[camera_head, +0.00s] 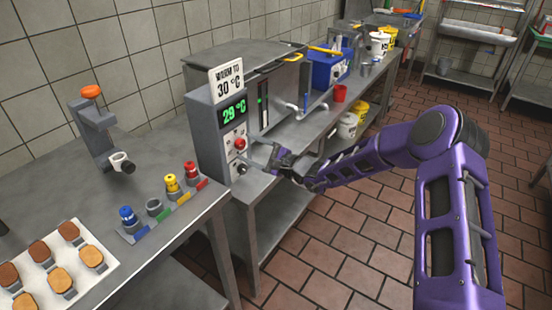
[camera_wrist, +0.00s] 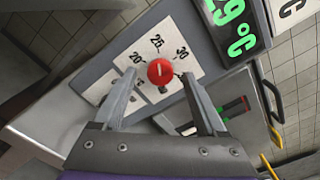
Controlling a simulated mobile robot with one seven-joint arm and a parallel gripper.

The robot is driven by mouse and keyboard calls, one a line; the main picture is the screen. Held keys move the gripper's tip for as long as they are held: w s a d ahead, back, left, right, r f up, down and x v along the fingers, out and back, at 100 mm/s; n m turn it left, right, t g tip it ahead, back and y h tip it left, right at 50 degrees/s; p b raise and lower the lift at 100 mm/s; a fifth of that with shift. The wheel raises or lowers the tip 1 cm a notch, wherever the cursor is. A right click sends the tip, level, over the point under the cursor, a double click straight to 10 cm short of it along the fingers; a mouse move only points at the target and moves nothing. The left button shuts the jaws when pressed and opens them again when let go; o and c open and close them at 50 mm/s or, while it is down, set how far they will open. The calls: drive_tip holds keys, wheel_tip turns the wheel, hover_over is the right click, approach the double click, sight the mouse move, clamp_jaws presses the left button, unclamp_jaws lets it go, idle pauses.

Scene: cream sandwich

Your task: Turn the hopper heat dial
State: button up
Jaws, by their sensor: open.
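The red hopper heat dial (camera_head: 240,143) is on the front of the grey control panel (camera_head: 205,140). In the wrist view the dial (camera_wrist: 160,71) sits on a white scale plate marked 20, 25 and 30. Its pale line points roughly toward 25. The green display (camera_head: 234,113) reads 29 °C, and the sign above it (camera_head: 227,80) says WARM TO 30 °C. My gripper (camera_wrist: 160,80) is open, with one fingertip on each side of the dial. I cannot tell whether the fingers touch it. In the head view my gripper (camera_head: 270,158) is in front of the panel.
A dark lower knob (camera_head: 241,169) is below the dial. Blue, yellow and red-capped bottles (camera_head: 172,184) stand on the left bench. The tiled floor (camera_head: 330,250) is clear.

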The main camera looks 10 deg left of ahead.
drive_tip(key=v, duration=1.5)
drive_tip(key=shift+s+d+p, duration=0.2)
drive_tip(key=shift+d+p, duration=0.1)
drive_tip(key=shift+p, duration=0.15)
drive_tip(key=shift+f, duration=0.1)
